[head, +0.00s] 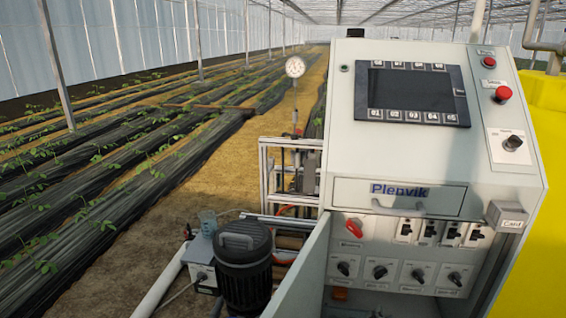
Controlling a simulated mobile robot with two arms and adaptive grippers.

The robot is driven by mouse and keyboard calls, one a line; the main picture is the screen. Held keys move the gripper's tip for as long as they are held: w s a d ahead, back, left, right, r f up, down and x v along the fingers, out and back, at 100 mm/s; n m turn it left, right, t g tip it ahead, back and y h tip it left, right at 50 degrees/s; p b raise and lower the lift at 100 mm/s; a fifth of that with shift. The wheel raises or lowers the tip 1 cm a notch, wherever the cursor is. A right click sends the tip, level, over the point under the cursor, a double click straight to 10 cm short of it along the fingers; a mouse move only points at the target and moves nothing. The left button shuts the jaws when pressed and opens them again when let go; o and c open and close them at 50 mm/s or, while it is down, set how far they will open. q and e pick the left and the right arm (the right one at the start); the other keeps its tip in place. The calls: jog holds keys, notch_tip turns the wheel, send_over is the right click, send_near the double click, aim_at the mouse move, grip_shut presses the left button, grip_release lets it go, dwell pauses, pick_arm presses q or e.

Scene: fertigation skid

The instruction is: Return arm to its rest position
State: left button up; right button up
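Neither of my grippers shows in the head view, and no part of my arms can be made out. The control cabinet (340,157) stands at the centre right. It has a dark screen (411,92) with a row of numbered buttons below it, a red mushroom button (503,93), a smaller red button (489,62) and a black rotary switch (512,143). A drawer front with a handle (400,208) sits under the panel. Below it are a red rotary handle (354,225), several breakers and several black knobs (380,272). A lower cabinet door (303,270) stands open.
A black motor (244,265) and a grey box (201,257) stand left of the cabinet near a white pipe (160,281). A pressure gauge (295,67) rises behind a metal frame (264,170). A yellow tank (548,200) is at the right. A sandy path (215,172) runs beside plant rows.

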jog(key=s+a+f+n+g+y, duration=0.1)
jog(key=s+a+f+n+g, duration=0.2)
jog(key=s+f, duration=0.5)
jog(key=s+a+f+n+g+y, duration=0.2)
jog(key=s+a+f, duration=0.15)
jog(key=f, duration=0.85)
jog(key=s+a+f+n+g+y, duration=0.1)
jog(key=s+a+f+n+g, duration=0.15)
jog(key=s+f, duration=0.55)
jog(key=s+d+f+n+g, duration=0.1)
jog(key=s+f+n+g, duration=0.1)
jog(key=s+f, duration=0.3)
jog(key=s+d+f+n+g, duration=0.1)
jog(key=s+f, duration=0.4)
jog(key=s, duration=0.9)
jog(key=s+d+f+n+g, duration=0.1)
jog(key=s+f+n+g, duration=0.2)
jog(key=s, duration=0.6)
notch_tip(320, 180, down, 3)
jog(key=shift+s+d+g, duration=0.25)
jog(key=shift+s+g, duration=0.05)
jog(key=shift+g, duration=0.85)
